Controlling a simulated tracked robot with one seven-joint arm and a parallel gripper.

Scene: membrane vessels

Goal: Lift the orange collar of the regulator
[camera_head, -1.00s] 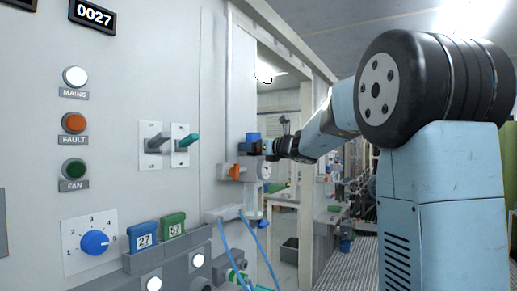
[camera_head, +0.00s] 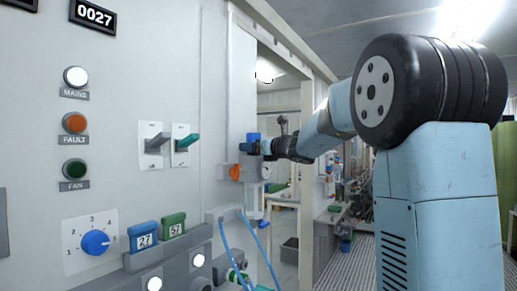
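The regulator (camera_head: 251,170) is a small grey unit on the cabinet's right edge. It has a blue knob (camera_head: 253,138) on top, a round gauge (camera_head: 266,172) at its right and a clear bowl (camera_head: 255,203) below. An orange part (camera_head: 235,172) shows at its left side. I cannot make out a separate orange collar under the blue knob; my gripper may hide it. My gripper (camera_head: 264,148) is at the right side of the regulator's top, just below the blue knob. Its fingers are small and dark, so contact and opening cannot be told.
The grey cabinet face fills the left, with two levers (camera_head: 182,143), a blue dial (camera_head: 95,242) and numbered blocks (camera_head: 143,237). Blue hoses (camera_head: 232,251) hang below the regulator. A doorway opens behind it, with a bench (camera_head: 329,216) beyond.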

